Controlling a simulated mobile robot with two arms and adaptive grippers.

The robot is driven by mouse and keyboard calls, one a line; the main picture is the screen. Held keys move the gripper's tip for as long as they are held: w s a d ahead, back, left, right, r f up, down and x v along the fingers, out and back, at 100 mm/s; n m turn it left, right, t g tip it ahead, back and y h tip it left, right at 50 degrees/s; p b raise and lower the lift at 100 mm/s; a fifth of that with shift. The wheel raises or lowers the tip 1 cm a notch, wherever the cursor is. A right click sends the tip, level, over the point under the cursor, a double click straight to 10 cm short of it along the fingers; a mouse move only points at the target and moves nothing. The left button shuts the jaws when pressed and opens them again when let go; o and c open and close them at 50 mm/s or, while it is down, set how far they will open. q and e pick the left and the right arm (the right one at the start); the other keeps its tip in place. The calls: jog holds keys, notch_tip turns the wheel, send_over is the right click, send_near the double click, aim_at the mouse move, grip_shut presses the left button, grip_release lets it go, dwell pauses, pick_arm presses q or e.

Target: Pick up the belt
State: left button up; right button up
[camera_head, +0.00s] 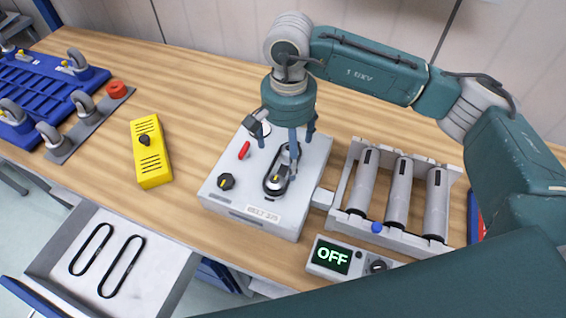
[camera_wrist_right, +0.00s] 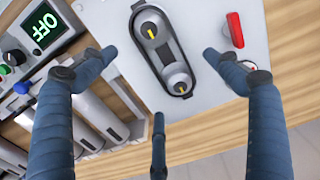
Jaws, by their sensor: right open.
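A black belt (camera_head: 266,186) runs around two grey pulleys on top of a light grey box (camera_head: 228,197) with a label at its front. The belt (camera_wrist_right: 149,62) also shows in the wrist view as a long loop around both pulleys. Two more black belts, one left (camera_head: 87,250) and one right (camera_head: 117,268), lie flat and apart in a grey open tray (camera_head: 180,275) at the lower left. My right gripper (camera_head: 291,138) is above the far end of the box with its fingers spread, empty. Its fingers partly hide the far pulley. My left gripper is not in view.
Right of the box is a roller unit (camera_head: 396,236), with a control box reading OFF (camera_head: 328,257) in front. A red handle (camera_head: 244,150) and black knob (camera_head: 226,181) stand on the box. A yellow case (camera_head: 150,158) is to the left.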

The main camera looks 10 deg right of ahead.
notch_tip(320, 180, down, 5)
jog(key=p, duration=0.3)
jog(key=shift+d, duration=0.1)
jog(key=shift+f, duration=0.25)
jog(key=c, duration=1.2)
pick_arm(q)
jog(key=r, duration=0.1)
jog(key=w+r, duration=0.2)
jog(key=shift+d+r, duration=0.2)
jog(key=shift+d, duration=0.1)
pick_arm(e)
jog(key=shift+c, duration=0.2)
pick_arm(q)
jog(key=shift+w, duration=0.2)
